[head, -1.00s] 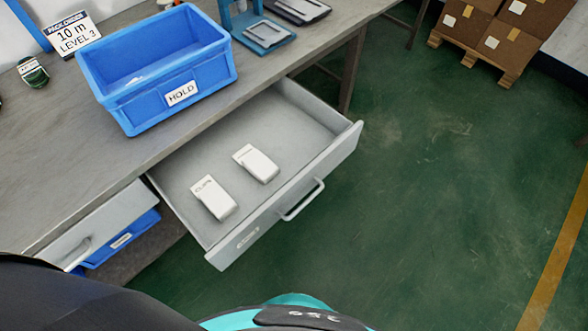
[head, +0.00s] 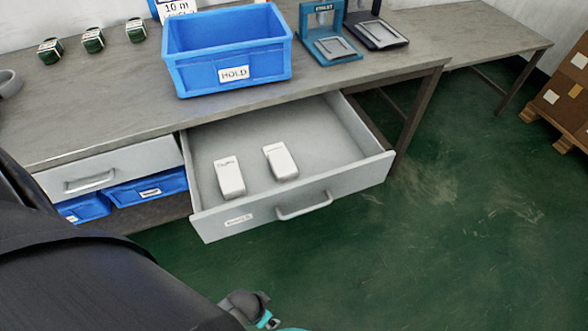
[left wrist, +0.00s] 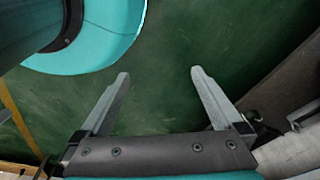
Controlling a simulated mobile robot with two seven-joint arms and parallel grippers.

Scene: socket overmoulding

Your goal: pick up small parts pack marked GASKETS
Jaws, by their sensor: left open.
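Two white small parts packs lie flat in the open grey drawer (head: 250,130). The left pack (head: 229,178) has lettering that looked like CLIPS a second ago. The right pack (head: 280,161) has a label too small to read, so I cannot confirm that it says GASKETS. My left gripper (left wrist: 160,73) is open and empty in the left wrist view, with green floor behind its fingers. It is apart from both packs. My right gripper does not show.
A blue bin marked HOLD (head: 190,79) stands on the bench (head: 100,110) above the drawer. A shut drawer (head: 110,170) and blue bins (head: 150,188) are to the left. Several green items stand at the back. Boxes (head: 565,95) are at the far right; floor in front is clear.

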